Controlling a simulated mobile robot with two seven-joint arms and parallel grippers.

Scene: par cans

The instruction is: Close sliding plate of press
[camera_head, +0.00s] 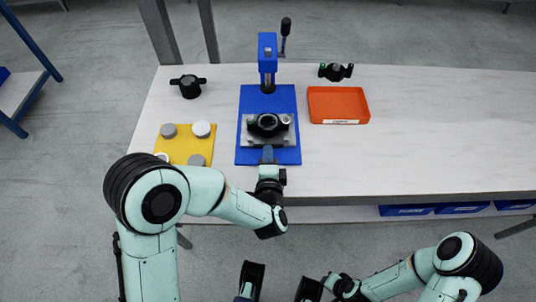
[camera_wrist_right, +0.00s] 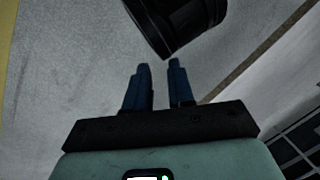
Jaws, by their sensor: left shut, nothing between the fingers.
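The blue press (camera_head: 268,100) stands on the white table, with its blue column and lever at the back. Its grey sliding plate (camera_head: 282,138) sits at the front of the blue base, carrying a black round part (camera_head: 267,124). My left gripper (camera_head: 267,150) is shut and empty, with its blue fingertips at the front edge of the plate; I cannot tell whether they touch it. My right gripper shows in the right wrist view (camera_wrist_right: 159,68), fingers apart and nothing between them, away from the press.
A yellow board (camera_head: 185,148) with several round pieces lies left of the press. A black handled part (camera_head: 188,85) stands behind it. An orange tray (camera_head: 338,105) and another black part (camera_head: 336,72) are to the right. The table's right side is clear. Blue bins (camera_head: 407,210) sit below.

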